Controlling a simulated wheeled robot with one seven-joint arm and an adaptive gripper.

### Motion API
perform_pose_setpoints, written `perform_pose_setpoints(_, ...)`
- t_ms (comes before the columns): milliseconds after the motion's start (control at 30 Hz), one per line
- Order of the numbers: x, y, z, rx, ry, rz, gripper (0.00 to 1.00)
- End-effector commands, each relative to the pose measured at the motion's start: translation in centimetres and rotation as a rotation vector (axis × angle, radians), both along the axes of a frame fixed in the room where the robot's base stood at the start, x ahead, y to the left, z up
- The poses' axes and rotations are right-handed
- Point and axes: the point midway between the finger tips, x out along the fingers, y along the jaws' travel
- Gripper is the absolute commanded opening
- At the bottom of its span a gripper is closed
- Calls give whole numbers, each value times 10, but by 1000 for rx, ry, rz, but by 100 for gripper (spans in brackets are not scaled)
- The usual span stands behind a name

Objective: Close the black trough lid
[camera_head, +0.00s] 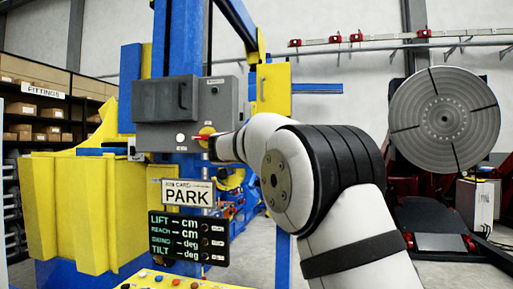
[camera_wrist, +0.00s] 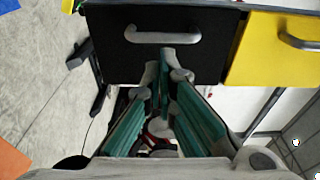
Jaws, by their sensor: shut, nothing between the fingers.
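In the wrist view a black panel (camera_wrist: 205,58) with a pale grey bar handle (camera_wrist: 162,37) fills the upper middle; it appears to be the black trough lid. I cannot tell how far open it stands. My gripper (camera_wrist: 166,56) is shut and empty, its fingertips appearing in front of the panel just below the handle. I cannot tell whether they touch it. In the head view my arm reaches left and hides the gripper; I cannot make out the black lid there.
A yellow panel (camera_wrist: 275,55) with its own handle (camera_wrist: 300,40) adjoins the black one. A round slotted plate (camera_head: 443,118) stands right.

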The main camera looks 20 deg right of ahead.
Motion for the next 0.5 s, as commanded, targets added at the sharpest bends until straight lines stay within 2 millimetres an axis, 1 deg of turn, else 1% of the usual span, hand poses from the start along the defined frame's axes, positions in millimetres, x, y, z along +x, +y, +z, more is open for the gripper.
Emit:
perform_pose_setpoints(33,5,8,-1,0,-1,3,0)
perform_pose_setpoints(267,19,39,-3,0,-1,3,0)
perform_pose_setpoints(500,33,76,-3,0,-1,2,0)
